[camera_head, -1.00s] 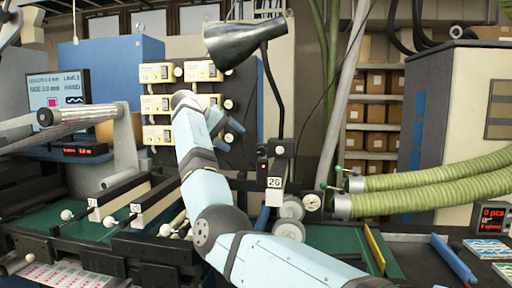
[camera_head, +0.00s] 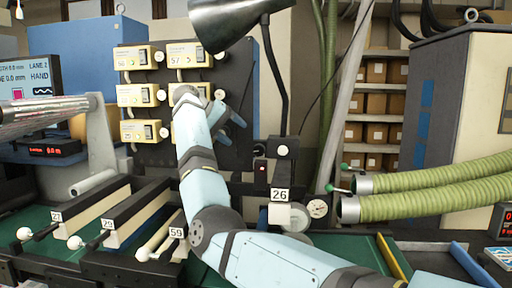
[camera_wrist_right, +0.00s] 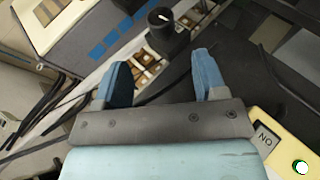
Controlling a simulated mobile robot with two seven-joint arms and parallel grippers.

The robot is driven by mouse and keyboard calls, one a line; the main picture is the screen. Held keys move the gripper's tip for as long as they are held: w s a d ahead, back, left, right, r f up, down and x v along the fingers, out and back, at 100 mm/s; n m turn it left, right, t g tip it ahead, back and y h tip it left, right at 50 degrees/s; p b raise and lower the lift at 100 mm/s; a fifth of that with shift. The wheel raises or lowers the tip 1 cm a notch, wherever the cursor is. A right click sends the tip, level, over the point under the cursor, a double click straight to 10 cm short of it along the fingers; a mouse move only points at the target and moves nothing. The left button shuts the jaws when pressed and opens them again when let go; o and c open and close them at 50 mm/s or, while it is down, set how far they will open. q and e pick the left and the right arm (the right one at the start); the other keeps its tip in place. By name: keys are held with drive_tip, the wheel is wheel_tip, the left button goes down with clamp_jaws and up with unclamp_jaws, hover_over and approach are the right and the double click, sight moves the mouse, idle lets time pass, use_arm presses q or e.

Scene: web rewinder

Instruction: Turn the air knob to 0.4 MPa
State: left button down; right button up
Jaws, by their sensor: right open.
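A round pressure gauge (camera_head: 317,208) with a white face is right of the plate marked 26 in the head view; its reading is too small to tell. A black post with a pale round knob (camera_head: 282,150) stands above that plate. In the right wrist view a black round knob (camera_wrist_right: 162,18) with a white pointer mark lies beyond the fingers; I cannot tell for sure whether it is the same one. My right gripper (camera_head: 231,126) is open and empty, left of the post, in front of the dark panel. Its two blue fingers (camera_wrist_right: 158,82) are apart, touching nothing visible. My left gripper is out of view.
Cream switch boxes (camera_head: 140,95) on the dark panel are close to my right wrist. A lamp shade (camera_head: 232,22) hangs above. Green hoses (camera_head: 430,190) and a green-tipped valve lever (camera_head: 335,188) are at right. Levers with white balls (camera_head: 75,242) are at left.

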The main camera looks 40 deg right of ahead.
sight(257, 145)
drive_tip(key=p+x, duration=0.1)
drive_tip(key=x, duration=0.8)
drive_tip(key=shift+d+p, duration=0.1)
drive_tip(key=shift+p, duration=0.25)
drive_tip(key=shift+d+f, duration=0.25)
drive_tip(key=c, duration=0.9)
drive_tip(key=shift+r, duration=0.1)
